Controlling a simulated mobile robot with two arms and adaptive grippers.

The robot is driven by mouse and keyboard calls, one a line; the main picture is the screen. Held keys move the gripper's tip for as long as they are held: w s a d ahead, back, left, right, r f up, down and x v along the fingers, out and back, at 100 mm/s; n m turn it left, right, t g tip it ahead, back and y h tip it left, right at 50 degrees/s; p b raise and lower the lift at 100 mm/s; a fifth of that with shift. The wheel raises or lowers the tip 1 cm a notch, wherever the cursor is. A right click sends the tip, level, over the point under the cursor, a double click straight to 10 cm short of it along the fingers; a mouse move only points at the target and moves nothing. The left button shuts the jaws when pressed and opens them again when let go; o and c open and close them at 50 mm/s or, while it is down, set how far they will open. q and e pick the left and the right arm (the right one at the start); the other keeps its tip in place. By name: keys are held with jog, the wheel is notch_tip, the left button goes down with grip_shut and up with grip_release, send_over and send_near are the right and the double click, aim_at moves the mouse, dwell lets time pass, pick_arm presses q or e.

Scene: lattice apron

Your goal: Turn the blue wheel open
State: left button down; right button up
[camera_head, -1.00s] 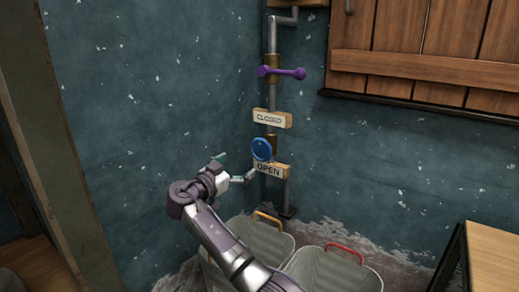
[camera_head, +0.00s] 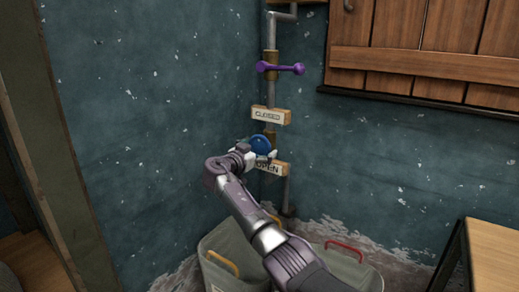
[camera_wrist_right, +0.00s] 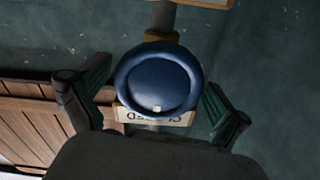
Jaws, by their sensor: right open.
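The blue wheel (camera_head: 260,145) is on the vertical pipe in the corner, between the CLOSED sign (camera_head: 271,115) above and the OPEN sign (camera_head: 270,168) below. My right gripper (camera_head: 261,153) is at the wheel and partly covers its lower edge and the OPEN sign. In the right wrist view the blue wheel (camera_wrist_right: 158,80) lies between the two spread green-padded fingers of the right gripper (camera_wrist_right: 155,92). Gaps show at both sides, so the fingers look apart from the rim. A small pale mark shows on the wheel's face. My left gripper is not in view.
A purple handle (camera_head: 281,68) is on the same pipe above the signs. Grey bins with a yellow handle (camera_head: 223,262) and a red handle (camera_head: 345,251) stand below my arm. A wooden shutter (camera_head: 420,55) and a table (camera_head: 493,250) are at the right.

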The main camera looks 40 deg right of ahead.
jog(key=c, duration=0.9)
jog(key=shift+n, duration=1.3)
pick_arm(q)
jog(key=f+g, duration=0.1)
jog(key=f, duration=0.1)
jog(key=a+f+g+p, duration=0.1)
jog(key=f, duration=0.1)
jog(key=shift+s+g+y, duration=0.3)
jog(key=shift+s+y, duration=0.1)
pick_arm(e)
jog(key=n, duration=0.2)
jog(key=shift+n, duration=0.4)
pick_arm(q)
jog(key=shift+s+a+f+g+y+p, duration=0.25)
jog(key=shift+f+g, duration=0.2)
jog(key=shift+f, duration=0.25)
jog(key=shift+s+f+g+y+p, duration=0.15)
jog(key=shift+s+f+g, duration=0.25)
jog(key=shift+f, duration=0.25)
pick_arm(e)
jog(key=shift+s+n, duration=0.1)
jog(key=shift+n, duration=0.8)
